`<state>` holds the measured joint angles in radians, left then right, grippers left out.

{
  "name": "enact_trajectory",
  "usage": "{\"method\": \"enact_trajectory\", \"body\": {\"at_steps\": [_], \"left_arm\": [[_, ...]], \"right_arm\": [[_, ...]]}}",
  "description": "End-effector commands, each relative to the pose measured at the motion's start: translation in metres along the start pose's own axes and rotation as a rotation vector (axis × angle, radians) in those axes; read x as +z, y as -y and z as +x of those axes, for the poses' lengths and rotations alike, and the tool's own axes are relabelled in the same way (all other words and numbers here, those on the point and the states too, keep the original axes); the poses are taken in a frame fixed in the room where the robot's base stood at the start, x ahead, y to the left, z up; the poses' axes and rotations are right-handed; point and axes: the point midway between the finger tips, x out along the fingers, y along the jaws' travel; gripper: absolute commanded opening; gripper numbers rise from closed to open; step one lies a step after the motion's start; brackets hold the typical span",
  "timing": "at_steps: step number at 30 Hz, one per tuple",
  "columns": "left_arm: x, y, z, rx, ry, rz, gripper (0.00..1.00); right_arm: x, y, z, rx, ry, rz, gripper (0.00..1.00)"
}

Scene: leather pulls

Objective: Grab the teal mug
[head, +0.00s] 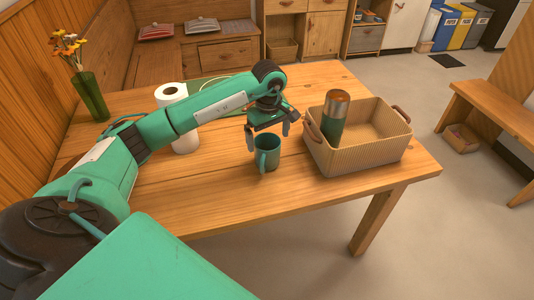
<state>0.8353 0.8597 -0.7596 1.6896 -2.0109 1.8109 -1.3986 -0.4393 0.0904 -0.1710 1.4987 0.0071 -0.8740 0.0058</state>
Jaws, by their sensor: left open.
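The teal mug (271,156) stands upright on the wooden table (220,205), left of the basket, with its handle toward the front left. My left gripper (268,138) is above the mug, pointing down. Its fingers are spread wide, one to the left of the mug and one to the right near its rim. It is open and empty. I cannot tell whether a finger touches the mug. My right gripper is not in view.
A woven basket (357,165) holding a green and copper bottle (335,120) stands just right of the mug. A paper towel roll (186,140) and a green vase of flowers (90,97) stand farther left. The table's front is clear.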

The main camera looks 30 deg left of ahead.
Motion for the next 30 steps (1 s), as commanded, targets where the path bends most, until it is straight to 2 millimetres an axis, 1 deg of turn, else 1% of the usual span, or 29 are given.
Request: {"method": "enact_trajectory", "body": {"at_steps": [6,9,12,18,20,21,23,24,26,27,30], "left_arm": [[0.002,0.003,0.029,-0.005,0.004,0.0,1.0],[0.002,0.003,0.041,-0.002,0.003,0.0,1.0],[0.001,0.003,0.046,-0.001,0.001,0.0,1.0],[0.001,0.003,0.047,0.0,0.0,0.0,1.0],[0.001,0.003,0.047,-0.001,0.001,0.0,0.9],[0.001,0.003,0.047,-0.001,0.001,0.0,0.82],[0.001,0.003,0.047,-0.001,0.001,0.0,0.71],[0.001,0.003,0.046,-0.001,0.001,0.0,0.63],[0.001,0.003,0.046,-0.001,0.001,0.0,0.51],[0.001,0.003,0.046,-0.001,0.001,0.0,0.43],[0.001,0.003,0.046,0.0,0.001,0.0,0.43]], "right_arm": [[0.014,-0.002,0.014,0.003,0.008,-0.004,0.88],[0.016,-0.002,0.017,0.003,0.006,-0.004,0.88],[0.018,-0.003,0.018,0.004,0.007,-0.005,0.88],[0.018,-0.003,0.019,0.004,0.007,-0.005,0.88],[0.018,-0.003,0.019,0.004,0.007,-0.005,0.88],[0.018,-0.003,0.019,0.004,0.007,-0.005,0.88],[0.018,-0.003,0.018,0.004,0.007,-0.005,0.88],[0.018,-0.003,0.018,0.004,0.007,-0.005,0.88],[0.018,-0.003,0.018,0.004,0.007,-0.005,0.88],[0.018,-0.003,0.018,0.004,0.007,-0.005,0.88],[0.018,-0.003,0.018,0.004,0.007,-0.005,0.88]]}}
